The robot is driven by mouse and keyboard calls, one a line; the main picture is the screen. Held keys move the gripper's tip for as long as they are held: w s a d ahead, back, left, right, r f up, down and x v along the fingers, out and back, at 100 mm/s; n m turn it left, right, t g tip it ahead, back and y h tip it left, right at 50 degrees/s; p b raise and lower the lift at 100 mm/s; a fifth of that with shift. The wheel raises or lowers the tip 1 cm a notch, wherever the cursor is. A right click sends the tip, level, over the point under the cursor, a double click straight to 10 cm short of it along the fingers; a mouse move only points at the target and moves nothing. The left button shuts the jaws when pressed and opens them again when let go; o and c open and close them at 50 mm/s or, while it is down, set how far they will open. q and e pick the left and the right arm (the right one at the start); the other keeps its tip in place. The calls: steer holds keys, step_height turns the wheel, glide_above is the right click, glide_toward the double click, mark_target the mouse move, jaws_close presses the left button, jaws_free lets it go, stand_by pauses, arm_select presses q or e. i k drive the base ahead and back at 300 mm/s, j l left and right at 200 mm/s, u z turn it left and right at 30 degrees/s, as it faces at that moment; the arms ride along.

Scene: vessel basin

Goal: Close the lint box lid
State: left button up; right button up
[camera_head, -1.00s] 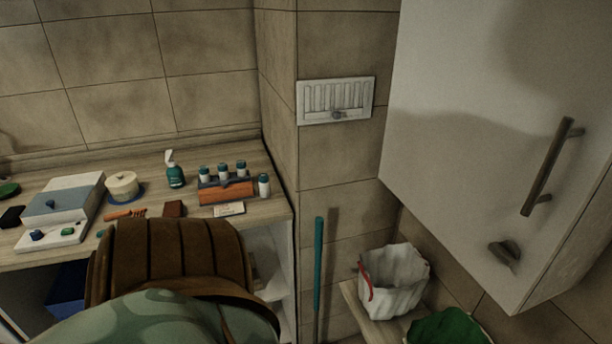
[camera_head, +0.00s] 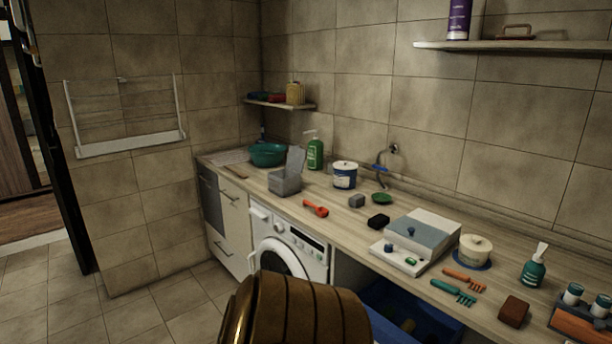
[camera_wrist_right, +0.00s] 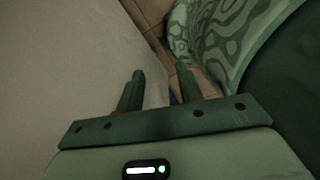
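A small grey box (camera_head: 284,184), which looks like the lint box, stands on the counter above the washing machine in the head view. The inside of the box is too small to make out. My right gripper (camera_wrist_right: 160,88) shows only in the right wrist view, with its two fingers apart and nothing between them. It is beside a pale flat surface, away from the box. My left gripper is not in view.
The counter (camera_head: 335,210) holds a teal bowl (camera_head: 268,154), a green pump bottle (camera_head: 315,153), a white-and-blue tub (camera_head: 345,174) and a red-orange tool (camera_head: 316,208) near the box. A washing machine (camera_head: 290,246) sits below. Open floor (camera_head: 150,312) lies at the left.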

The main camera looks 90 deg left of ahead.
mark_target(296, 159)
steer(key=l+u, duration=0.15)
steer(key=u, duration=2.8)
